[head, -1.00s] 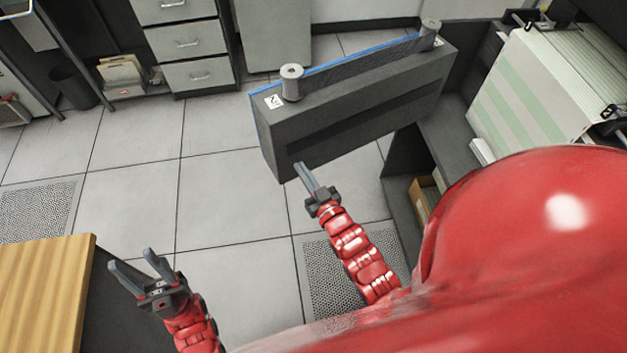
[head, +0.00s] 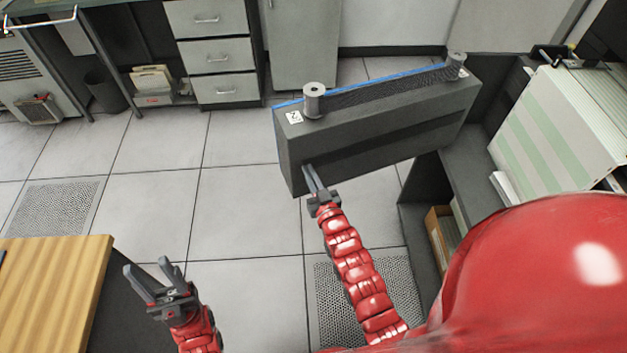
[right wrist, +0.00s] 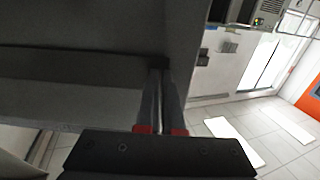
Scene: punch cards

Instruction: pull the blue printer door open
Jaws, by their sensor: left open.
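The printer door (head: 375,148) is a thick dark grey panel with a blue edge along its far side. It stands swung out over the floor, its inner face toward me, with two grey rollers on its top. My right gripper (head: 313,179) is at the inner face near the door's left, free end. Its fingers look closed together and empty, and the tips seem to touch the panel. In the right wrist view the fingers (right wrist: 163,100) lie close beside the dark panel (right wrist: 85,75). My left gripper (head: 150,277) is open and empty over the floor at lower left.
The printer's dark frame (head: 462,178) and striped paper stack (head: 550,128) are at right. A wooden tabletop (head: 55,290) is at lower left. Drawers (head: 215,58) and a waste bin (head: 103,92) stand at the back. The tiled floor left of the door is clear.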

